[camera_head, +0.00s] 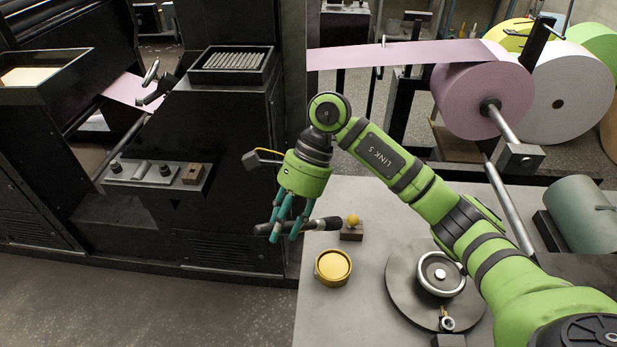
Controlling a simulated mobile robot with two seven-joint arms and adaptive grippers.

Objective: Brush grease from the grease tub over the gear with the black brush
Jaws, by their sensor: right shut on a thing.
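My right gripper (288,222), with teal fingers, is shut on the black brush (322,224). The brush lies roughly level in the fingers, above the table's left edge; which end has the bristles is hard to tell. The grease tub (333,266), round and yellow-brown, stands on the table just below and right of the brush, apart from it. A large dark round disc (405,300) with a silver-rimmed hub (440,273) lies farther right, partly behind my right arm; it looks like the gear, but I see no clear teeth. My left gripper is out of view.
A small block with a yellow knob (353,221) stands by the brush's right end. Black press machinery (235,160) rises left of the grey table (320,320). A pink roll (480,98) and a grey-green cylinder (583,215) are at the right. The table's front left is clear.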

